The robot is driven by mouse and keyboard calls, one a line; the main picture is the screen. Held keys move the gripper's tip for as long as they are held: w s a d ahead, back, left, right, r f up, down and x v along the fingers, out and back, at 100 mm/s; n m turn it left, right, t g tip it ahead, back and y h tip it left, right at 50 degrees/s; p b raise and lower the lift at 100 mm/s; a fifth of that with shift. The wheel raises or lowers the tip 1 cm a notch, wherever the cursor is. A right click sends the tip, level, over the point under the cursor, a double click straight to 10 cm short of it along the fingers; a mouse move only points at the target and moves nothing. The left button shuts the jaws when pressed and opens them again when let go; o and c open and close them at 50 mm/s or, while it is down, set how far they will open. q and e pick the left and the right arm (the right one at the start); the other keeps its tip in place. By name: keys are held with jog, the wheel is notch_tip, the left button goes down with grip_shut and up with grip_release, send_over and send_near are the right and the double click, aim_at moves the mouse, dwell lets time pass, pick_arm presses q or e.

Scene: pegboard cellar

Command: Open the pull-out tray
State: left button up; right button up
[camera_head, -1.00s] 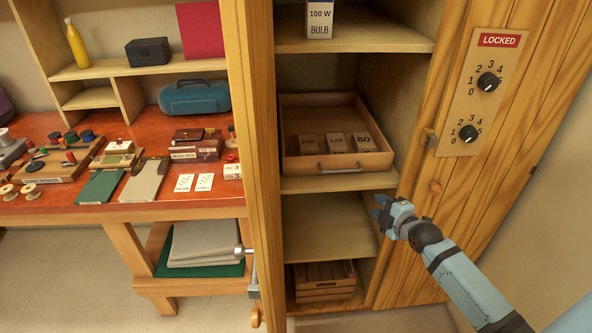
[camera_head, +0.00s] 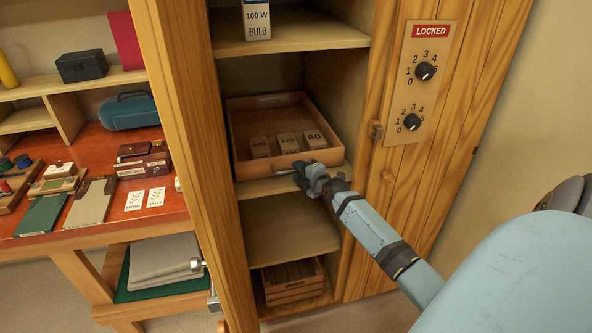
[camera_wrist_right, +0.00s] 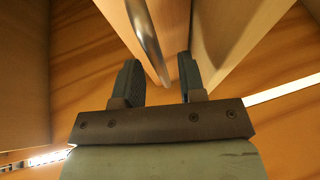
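The pull-out tray (camera_head: 254,170) is a shallow wooden box on a shelf of the open cabinet, holding small labelled boxes, one marked 80. Its metal bar handle shows in the right wrist view (camera_wrist_right: 145,38). My right gripper (camera_head: 304,177) is at the tray's front, by the handle, and hides part of it. In the right wrist view the two fingers (camera_wrist_right: 158,70) are apart, and the bar's lower end appears in the gap between them. I cannot tell whether they touch it. My left gripper is not in view.
A panel marked LOCKED with two dials (camera_head: 420,80) is on the wooden door at right. A bulb box (camera_head: 257,18) stands on the shelf above, and a slatted crate (camera_head: 292,282) sits below. A cluttered red workbench (camera_head: 110,208) stands at left.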

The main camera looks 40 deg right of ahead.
jog(key=shift+x, duration=0.95)
jog(key=shift+c, duration=0.2)
grip_shut()
jog(key=shift+s, duration=0.1)
